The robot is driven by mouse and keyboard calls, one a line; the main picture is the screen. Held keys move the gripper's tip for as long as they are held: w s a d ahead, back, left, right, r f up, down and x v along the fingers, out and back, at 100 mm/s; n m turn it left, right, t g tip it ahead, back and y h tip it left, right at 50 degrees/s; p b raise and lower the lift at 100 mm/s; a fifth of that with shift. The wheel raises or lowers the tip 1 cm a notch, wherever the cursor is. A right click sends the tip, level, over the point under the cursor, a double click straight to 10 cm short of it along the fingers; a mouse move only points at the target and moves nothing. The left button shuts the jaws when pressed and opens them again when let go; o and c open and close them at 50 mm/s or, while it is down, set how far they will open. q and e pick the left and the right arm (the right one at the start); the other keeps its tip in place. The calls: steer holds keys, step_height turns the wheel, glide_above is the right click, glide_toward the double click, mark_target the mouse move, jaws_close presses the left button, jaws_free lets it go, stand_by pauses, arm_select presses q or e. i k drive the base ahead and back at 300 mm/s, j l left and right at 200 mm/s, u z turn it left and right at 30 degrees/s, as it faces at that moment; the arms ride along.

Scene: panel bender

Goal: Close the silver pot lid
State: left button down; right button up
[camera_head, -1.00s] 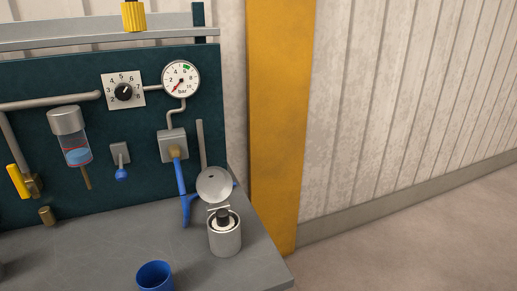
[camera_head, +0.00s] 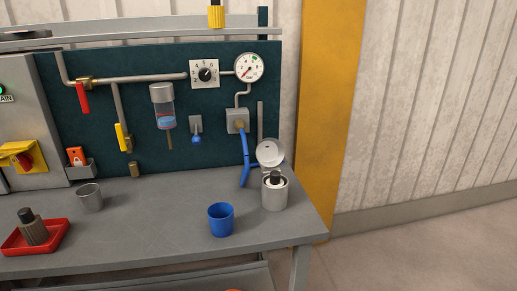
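The silver pot (camera_head: 274,196) stands upright near the right end of the grey workbench. Its round silver lid (camera_head: 270,152) is open, tilted up at the back of the pot. A dark-topped object (camera_head: 275,178) shows in the pot's mouth. Neither of my grippers shows in the head view.
A blue cup (camera_head: 221,219) stands left of the pot, and a blue hose (camera_head: 245,160) hangs behind it. A grey cup (camera_head: 89,197) and a red tray (camera_head: 36,238) with a dark-capped item are at left. The bench (camera_head: 160,215) is clear in the middle.

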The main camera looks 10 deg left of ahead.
mark_target(269, 152)
steer(key=u, duration=1.4)
steer(key=i+l+u, duration=0.1)
steer(key=l, duration=1.9)
steer(key=i+u, duration=0.05)
